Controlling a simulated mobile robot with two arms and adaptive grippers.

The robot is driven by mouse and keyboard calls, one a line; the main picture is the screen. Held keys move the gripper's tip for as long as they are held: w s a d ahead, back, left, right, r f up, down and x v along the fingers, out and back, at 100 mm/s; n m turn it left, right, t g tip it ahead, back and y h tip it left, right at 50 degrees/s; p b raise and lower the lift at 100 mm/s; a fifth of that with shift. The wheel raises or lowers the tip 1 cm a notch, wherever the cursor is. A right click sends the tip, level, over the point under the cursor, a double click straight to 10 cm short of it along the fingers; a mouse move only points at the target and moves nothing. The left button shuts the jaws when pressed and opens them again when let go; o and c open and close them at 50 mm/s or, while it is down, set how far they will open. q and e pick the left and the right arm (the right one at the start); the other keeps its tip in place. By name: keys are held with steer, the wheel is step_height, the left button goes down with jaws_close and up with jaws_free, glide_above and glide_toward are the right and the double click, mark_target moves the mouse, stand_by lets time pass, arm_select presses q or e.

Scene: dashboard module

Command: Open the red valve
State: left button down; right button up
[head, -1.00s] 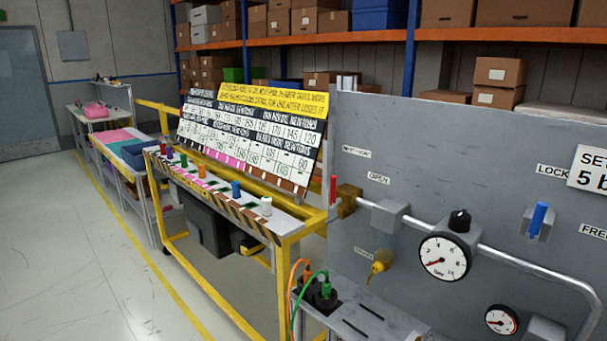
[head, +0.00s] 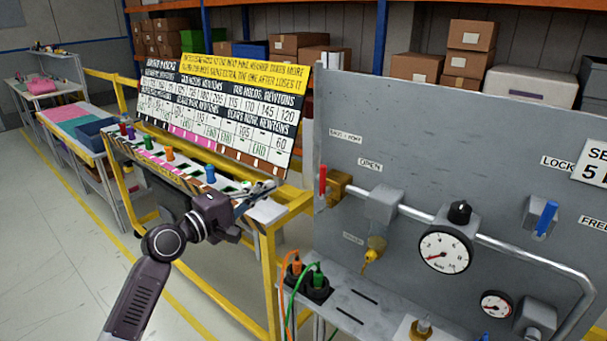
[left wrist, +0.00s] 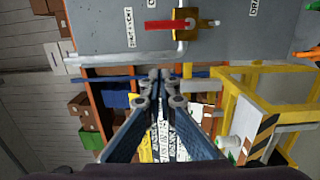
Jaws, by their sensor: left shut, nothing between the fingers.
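The red valve handle (head: 323,184) stands upright at the left edge of the grey panel in the head view, on a brass valve body (head: 339,188) at the end of a pipe. In the left wrist view the red handle (left wrist: 170,25) lies across the top of the picture beside the brass body (left wrist: 190,24). My left gripper (head: 272,187) is left of the valve in the head view, apart from it. In the left wrist view its fingers (left wrist: 160,75) are together and empty, below the handle in the picture. My right gripper is not in view.
The grey panel (head: 410,130) carries a black-knobbed gauge (head: 445,248), a blue lever (head: 546,216) and a bent pipe. A yellow-framed bench (head: 268,270) stands left of it. Orange and green cables (head: 317,275) stand on the ledge below the valve.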

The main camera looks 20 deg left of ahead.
mark_target(325, 180)
arm_select(q)
steer(key=w+d+p, duration=0.5)
steer(key=w+d, duration=0.3)
steer(key=shift+w+p, duration=0.35)
steer(key=shift+a+f, duration=0.1)
steer(key=shift+f, duration=0.05)
stand_by(0.4)
steer(key=shift+s+m+b, duration=0.1)
steer(key=shift+m+b, duration=0.2)
